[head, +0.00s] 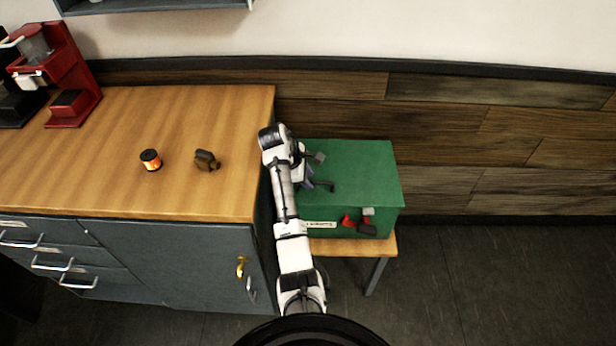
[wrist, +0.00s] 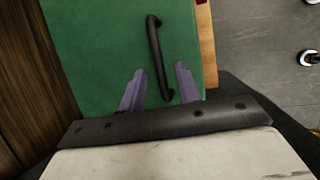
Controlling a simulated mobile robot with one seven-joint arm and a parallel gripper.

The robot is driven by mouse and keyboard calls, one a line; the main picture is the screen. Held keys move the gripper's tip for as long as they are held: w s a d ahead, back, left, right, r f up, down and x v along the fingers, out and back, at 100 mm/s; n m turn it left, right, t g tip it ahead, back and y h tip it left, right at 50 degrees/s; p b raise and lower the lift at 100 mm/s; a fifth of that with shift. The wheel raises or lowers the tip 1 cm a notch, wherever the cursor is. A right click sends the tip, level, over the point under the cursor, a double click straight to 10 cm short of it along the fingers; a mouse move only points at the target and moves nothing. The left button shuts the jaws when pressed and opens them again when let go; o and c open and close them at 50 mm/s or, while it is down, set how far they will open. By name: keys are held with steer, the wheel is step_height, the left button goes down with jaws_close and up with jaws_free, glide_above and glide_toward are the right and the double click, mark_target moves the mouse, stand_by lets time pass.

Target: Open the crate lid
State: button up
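The green crate (head: 350,170) stands on a small wooden stand, right of the counter, with its lid down. A black bar handle (wrist: 155,45) lies on the green lid (wrist: 105,50) in the wrist view. My gripper (head: 308,178) is over the left part of the lid. In the wrist view my gripper (wrist: 160,70) is open, its two purple fingers apart, with the handle's lower part showing between them. I cannot tell whether the fingers touch the handle. A red latch piece (head: 347,220) and a dark one (head: 367,230) show on the crate's front. My arm hides part of the crate's left side.
The wooden counter (head: 150,195) on the left holds an orange-and-black canister (head: 151,160), a small dark brown object (head: 206,160) and a red machine (head: 62,75). The wooden stand (head: 385,245) carries the crate. A wood-panelled wall is close behind. Floor to the right is clear.

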steer(key=shift+w+d+f, duration=0.1)
steer(key=shift+f, duration=0.2)
jaws_close()
